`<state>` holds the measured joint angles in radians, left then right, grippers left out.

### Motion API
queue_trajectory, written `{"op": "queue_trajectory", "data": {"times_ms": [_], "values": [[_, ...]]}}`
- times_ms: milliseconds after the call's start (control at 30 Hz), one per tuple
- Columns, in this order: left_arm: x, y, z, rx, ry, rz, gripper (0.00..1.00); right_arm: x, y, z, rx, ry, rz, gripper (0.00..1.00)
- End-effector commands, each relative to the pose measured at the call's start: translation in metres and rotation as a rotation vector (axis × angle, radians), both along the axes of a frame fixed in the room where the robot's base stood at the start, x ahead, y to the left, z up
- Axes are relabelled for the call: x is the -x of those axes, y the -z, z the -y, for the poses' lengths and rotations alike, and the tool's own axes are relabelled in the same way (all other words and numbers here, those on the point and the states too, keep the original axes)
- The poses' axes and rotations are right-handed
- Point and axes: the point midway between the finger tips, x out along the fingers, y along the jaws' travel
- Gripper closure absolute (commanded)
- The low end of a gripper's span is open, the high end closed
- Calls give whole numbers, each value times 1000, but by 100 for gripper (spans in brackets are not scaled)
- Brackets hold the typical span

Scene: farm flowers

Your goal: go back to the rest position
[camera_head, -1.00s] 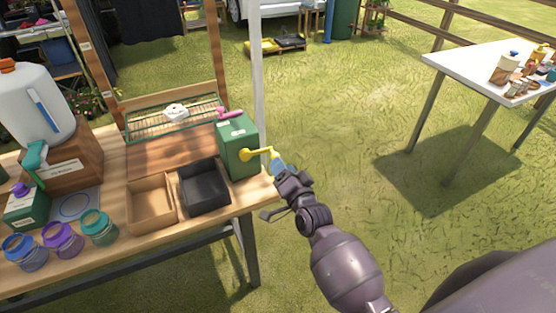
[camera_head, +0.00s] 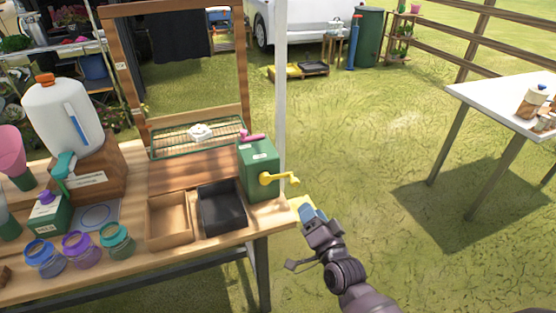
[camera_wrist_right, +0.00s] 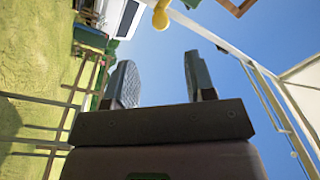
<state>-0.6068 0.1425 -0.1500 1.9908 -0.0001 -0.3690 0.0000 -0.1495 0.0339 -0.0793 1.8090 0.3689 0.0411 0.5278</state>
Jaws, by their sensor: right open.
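My right gripper (camera_head: 310,218) is open and empty, just off the right end of the wooden table (camera_head: 235,245). In the right wrist view my right gripper (camera_wrist_right: 155,82) has its two grey fingers apart, with only sky between them. The green box (camera_head: 258,165) with a yellow crank (camera_head: 280,180) stands at the table's right end. The gripper is below and right of the crank, apart from it. The crank's knob (camera_wrist_right: 161,18) also shows at the top of the right wrist view. My left gripper is out of view.
A black tray (camera_head: 222,208) and a brown tray (camera_head: 170,220) sit left of the green box. Several jars (camera_head: 80,248) stand at the front left. A white post (camera_head: 280,90) rises behind the table. Open grass lies between it and a white table (camera_head: 500,105).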

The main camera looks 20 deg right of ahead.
Motion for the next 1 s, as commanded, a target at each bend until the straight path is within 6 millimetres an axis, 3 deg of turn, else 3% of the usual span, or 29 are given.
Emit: {"op": "queue_trajectory", "data": {"times_ms": [233, 467, 767, 1000], "values": [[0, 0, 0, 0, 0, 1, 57, 0, 4, -2, 72, -4, -22, 50], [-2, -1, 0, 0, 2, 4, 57, 7, 13, -8, 401, -46, -116, 50], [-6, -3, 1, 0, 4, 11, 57, 83, 70, 11, 830, -131, -355, 50], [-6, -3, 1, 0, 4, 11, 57, 169, 114, 31, 968, -194, -536, 50]]}}
